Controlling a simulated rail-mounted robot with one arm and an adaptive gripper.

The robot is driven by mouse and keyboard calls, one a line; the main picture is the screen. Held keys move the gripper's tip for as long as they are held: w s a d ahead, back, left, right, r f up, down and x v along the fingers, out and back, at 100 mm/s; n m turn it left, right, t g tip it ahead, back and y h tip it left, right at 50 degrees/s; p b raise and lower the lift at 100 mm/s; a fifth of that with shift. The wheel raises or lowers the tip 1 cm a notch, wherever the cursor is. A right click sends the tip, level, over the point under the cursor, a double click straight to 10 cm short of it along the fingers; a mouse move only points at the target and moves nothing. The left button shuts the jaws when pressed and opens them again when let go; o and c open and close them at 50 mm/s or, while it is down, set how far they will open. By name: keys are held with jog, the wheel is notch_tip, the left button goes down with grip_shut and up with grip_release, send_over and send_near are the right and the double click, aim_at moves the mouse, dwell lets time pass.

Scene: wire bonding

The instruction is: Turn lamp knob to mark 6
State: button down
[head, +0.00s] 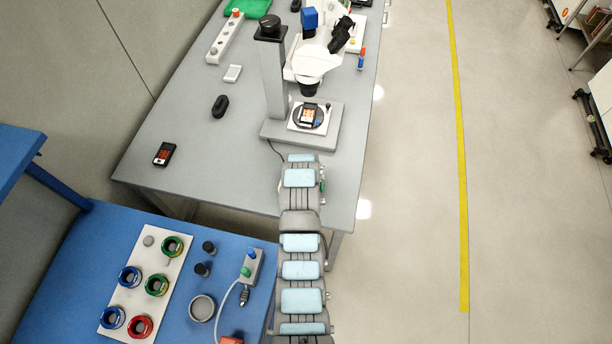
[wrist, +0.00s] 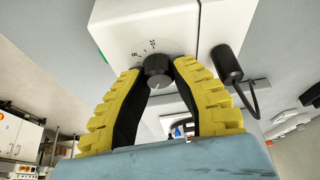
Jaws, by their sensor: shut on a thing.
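The lamp knob (wrist: 157,68) is a black round knob on the face of a white housing (wrist: 125,25), seen in the wrist view. Small dark dial marks and figures show on the housing above the knob; I cannot read the knob's exact setting. My gripper (wrist: 158,76) has yellow ribbed fingers with dark inner pads. Its fingertips are shut on the knob from left and right. In the head view, my arm reaches up to the bench, and neither the knob nor the fingertips can be made out.
A black cylinder (wrist: 227,64) with a cable sits right of the knob. In the head view, a microscope (head: 318,62) and a stand (head: 274,80) are on the grey bench (head: 195,135). A blue table (head: 60,240) holds several ringed spools.

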jog(key=m+b, duration=0.1)
jog(key=m+h+b, duration=0.1)
jog(key=shift+f+m, duration=0.35)
jog(key=shift+m, duration=0.05)
jog(key=m+g+h+b, duration=0.1)
jog(key=m+b, duration=0.2)
jog(key=shift+r+m+g+h+b, duration=0.15)
jog(key=shift+m+g+h+b, duration=0.25)
jog(key=shift+m+b, duration=1)
jog(key=shift+r, duration=0.1)
jog(key=c, duration=0.8)
grip_release()
jog(key=shift+s, duration=0.1)
